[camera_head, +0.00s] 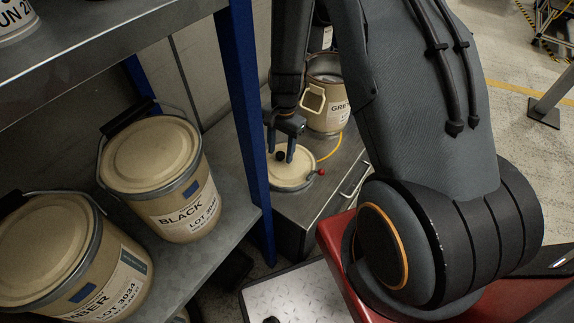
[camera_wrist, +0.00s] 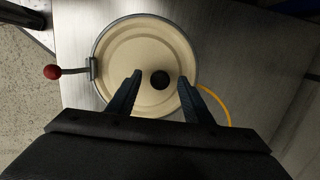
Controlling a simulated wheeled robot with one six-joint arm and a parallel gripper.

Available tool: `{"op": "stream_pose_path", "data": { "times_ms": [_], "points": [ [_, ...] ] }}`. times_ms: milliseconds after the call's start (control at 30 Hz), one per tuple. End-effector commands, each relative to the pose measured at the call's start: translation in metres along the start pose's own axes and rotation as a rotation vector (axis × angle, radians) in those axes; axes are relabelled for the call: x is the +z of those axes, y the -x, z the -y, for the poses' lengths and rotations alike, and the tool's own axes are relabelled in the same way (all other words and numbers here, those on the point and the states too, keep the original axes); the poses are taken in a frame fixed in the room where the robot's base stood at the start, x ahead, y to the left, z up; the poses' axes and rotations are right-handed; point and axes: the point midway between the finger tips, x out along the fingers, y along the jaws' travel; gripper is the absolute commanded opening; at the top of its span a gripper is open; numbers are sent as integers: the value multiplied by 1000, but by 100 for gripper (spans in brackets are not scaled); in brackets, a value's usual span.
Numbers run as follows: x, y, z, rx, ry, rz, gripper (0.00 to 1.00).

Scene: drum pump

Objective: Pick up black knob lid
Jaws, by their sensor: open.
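The lid (camera_wrist: 146,38) is a round cream disc with a small black knob (camera_wrist: 160,80) at its middle. It lies on a grey cabinet top, and a metal ring with a red-ended lever (camera_wrist: 53,72) runs round its rim. In the head view the lid (camera_head: 291,176) is partly covered by my gripper. My gripper (camera_wrist: 160,78) is open, with its two dark blue fingers on either side of the knob. I cannot tell whether the fingers are low enough to be level with the knob. In the head view my gripper (camera_head: 280,158) points down over the lid.
A bucket marked GRE (camera_head: 334,117) stands behind the lid on the cabinet (camera_head: 318,200). A yellow hose (camera_head: 331,151) runs beside the lid. A blue shelf post (camera_head: 243,110) is close on the left. Shelf buckets, one marked BLACK (camera_head: 184,215), stand further left.

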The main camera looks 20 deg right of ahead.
Motion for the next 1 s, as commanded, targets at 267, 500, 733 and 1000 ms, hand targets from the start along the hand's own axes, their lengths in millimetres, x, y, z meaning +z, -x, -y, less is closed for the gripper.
{"op": "stream_pose_path", "data": {
  "times_ms": [267,500,733,1000],
  "points": [
    [0,1,0,0,0,0,26],
    [0,1,0,0,-1,0,0],
    [0,2,0,-1,-1,0,0],
    [4,37,1,-4,1,-2,0]
  ]
}}
